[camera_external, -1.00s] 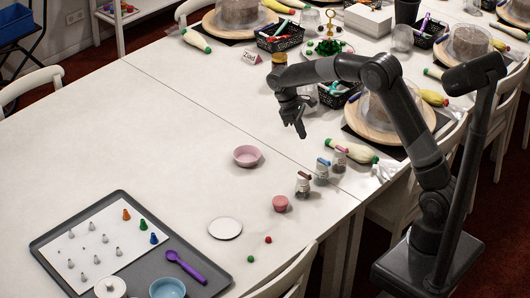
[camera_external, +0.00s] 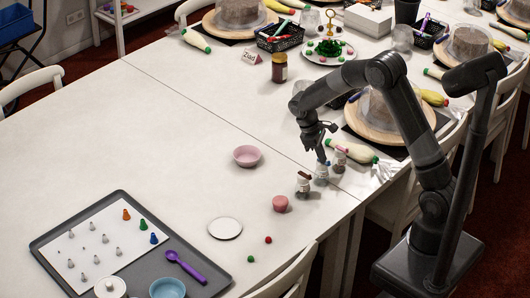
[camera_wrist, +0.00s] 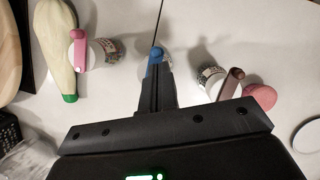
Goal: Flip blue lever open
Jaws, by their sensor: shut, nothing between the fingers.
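Three small jars with coloured levers stand in a row near the table's right edge. The blue-lever jar (camera_external: 321,175) is in the middle, and my gripper (camera_external: 322,157) is right above it, pointing down. In the wrist view the blue lever (camera_wrist: 156,53) shows just past the tip of my shut fingers (camera_wrist: 158,72); the jar beneath is mostly hidden. I cannot tell whether the fingers touch the lever. The pink-lever jar (camera_wrist: 105,50) is to its left there and the brown-lever jar (camera_wrist: 209,75) to its right.
A pale piping bag (camera_external: 352,151) lies behind the pink-lever jar. A covered cake on a wooden turntable (camera_external: 422,128) is at the right. The table's middle is clear.

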